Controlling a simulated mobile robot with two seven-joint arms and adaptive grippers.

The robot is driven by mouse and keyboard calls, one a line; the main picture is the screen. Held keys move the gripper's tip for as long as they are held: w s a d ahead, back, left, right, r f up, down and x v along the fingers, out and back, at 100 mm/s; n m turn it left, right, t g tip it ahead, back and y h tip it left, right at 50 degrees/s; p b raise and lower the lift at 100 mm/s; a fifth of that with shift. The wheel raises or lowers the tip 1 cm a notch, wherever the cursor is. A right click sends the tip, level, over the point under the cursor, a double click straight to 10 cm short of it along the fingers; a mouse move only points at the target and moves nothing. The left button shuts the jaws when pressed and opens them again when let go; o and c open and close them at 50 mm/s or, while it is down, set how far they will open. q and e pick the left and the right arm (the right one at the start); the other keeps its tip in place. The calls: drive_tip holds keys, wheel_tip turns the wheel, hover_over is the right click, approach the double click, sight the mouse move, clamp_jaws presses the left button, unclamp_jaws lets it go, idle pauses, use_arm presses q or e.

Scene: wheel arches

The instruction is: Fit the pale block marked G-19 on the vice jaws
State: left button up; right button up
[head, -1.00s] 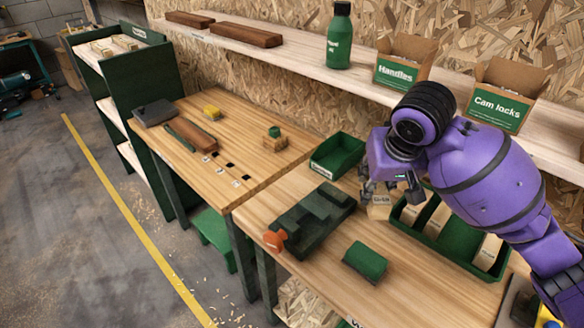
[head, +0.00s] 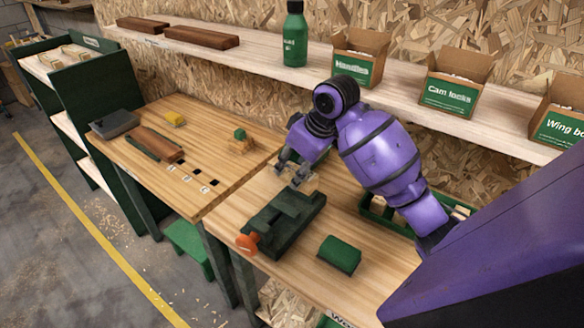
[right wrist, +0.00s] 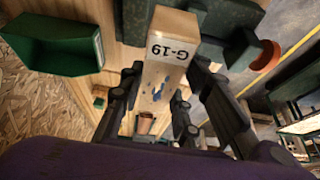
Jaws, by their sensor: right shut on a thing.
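My right gripper (head: 297,175) is shut on the pale block marked G-19 (right wrist: 172,45), with a finger on either side of it. In the right wrist view the label faces the camera, its letters upside down. In the head view the block is mostly hidden by the fingers. The dark green vice (head: 285,222) with an orange handle lies on the near bench, just in front of the gripper. The vice also shows beyond the block in the right wrist view (right wrist: 220,32). I cannot tell whether the block touches it. My left gripper is not in view.
A green block-like item (head: 339,255) lies right of the vice. A green tray (head: 374,212) is partly hidden behind my right arm. An open green bin (right wrist: 60,45) shows in the right wrist view. A shelf (head: 400,88) with boxes and a bottle (head: 294,35) runs behind.

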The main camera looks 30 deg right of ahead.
drive_tip(key=shift+f, duration=3.15)
drive_tip(key=o, duration=1.2)
drive_tip(key=shift+o, duration=0.2)
drive_tip(key=v, duration=1.2)
drive_tip(key=shift+a, duration=0.1)
